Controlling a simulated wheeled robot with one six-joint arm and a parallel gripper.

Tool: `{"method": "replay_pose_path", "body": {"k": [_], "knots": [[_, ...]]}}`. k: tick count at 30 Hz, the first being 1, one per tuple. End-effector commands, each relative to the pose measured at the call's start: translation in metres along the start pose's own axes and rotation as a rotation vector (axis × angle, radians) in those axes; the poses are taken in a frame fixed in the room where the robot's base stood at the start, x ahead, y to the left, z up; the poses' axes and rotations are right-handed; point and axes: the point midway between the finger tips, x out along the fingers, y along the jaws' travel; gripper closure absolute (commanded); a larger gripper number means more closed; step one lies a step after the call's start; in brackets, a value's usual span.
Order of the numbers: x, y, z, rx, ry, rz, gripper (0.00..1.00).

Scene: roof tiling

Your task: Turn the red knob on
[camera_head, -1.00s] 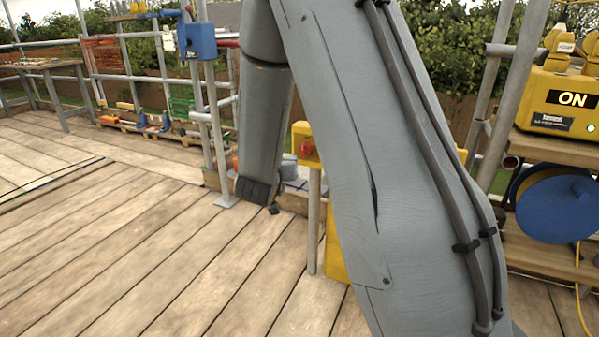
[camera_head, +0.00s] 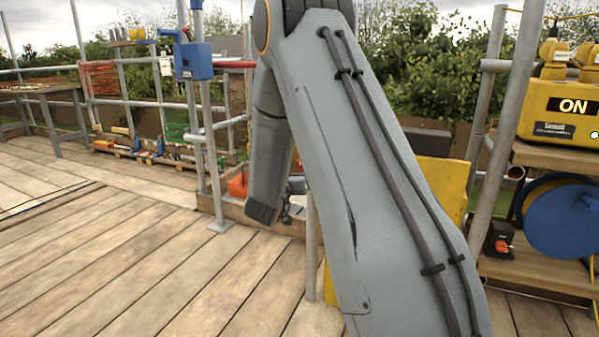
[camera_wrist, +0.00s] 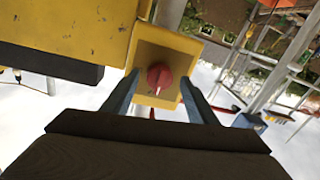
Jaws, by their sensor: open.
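The red knob (camera_wrist: 160,78) shows in the wrist view on the face of a small yellow box (camera_wrist: 150,58). A pale pointer mark on the knob points toward the bottom of the picture. My gripper (camera_wrist: 161,88) is open, with one finger on each side of the knob. I cannot tell whether either finger touches it. In the head view my arm hides the knob and its box; part of a grey post (camera_head: 311,255) shows below.
A larger yellow panel (camera_wrist: 60,28) is close at the upper left of the wrist view. In the head view, a yellow unit reading "ON" (camera_head: 560,112) and a blue reel (camera_head: 562,220) stand on shelves at right. The plank floor (camera_head: 120,260) at left is clear.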

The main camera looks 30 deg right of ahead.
Motion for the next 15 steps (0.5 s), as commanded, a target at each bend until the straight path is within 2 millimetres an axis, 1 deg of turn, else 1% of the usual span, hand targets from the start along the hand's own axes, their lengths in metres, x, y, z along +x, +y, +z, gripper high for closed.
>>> {"method": "replay_pose_path", "body": {"k": [3, 9, 10, 14, 15], "knots": [[0.0043, 0.0005, 0.0003, 0.000, -0.001, 0.000, 0.47], [0.0045, 0.0005, 0.0000, 0.000, -0.001, 0.000, 0.47], [0.0044, 0.0005, 0.0000, 0.000, -0.001, 0.000, 0.49], [0.0043, 0.0004, -0.0001, 0.000, 0.000, 0.000, 0.71], [0.0042, 0.0004, -0.0001, 0.000, 0.000, 0.000, 0.78]]}}
